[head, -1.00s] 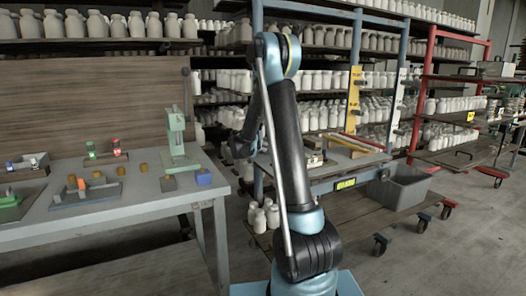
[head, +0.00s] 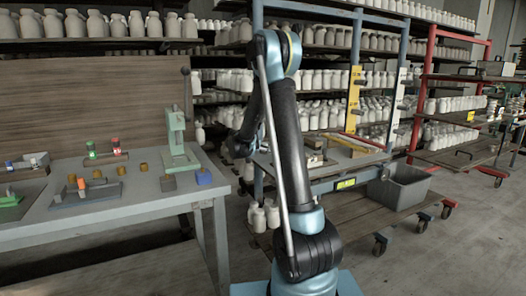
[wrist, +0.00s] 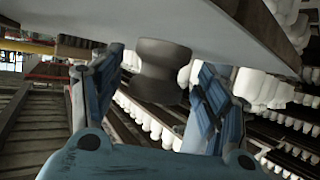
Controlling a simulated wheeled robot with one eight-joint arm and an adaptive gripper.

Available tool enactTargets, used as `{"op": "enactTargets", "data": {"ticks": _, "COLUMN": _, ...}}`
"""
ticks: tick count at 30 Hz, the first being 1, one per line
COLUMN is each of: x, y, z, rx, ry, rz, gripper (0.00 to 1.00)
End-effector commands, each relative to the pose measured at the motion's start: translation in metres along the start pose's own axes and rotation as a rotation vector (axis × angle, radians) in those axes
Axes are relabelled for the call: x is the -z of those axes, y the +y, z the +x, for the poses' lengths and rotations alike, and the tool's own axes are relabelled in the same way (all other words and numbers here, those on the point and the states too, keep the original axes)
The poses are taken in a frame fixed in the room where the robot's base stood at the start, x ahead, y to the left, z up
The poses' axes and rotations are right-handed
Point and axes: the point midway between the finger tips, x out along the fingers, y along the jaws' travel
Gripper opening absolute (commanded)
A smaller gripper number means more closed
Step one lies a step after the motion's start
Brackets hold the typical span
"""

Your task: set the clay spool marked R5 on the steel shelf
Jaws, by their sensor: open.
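A brownish-grey spool (wrist: 163,70) with a narrowed waist shows in the wrist view, with one end against a pale grey flat surface (wrist: 230,25) at the top of the picture. No R5 mark can be read on it. My gripper (wrist: 160,62) is open. Its two blue fingers stand on either side of the spool in the picture, with visible gaps on both sides. In the head view my arm hides the gripper and the spool. I cannot tell for sure whether the pale surface is the steel shelf.
A workbench (head: 120,200) with a green press (head: 178,140) and small blocks stands left. Racks of pale bottles fill the back. A cart with a grey bin (head: 400,187) stands right of my arm, and a red rack (head: 425,90) stands farther right. Floor is clear at lower right.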

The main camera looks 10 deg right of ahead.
Motion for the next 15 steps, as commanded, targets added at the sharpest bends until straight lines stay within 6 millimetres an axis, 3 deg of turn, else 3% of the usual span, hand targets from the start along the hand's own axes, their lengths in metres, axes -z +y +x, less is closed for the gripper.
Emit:
{"op": "enactTargets", "data": {"ticks": 9, "x": 0.000, "y": 0.000, "z": -0.062, "rx": 0.002, "ry": 0.000, "rz": -0.001, "gripper": 0.68}}
{"op": "enactTargets", "data": {"ticks": 15, "x": 0.000, "y": 0.000, "z": -0.091, "rx": 0.001, "ry": -0.001, "rz": 0.000, "gripper": 0.68}}
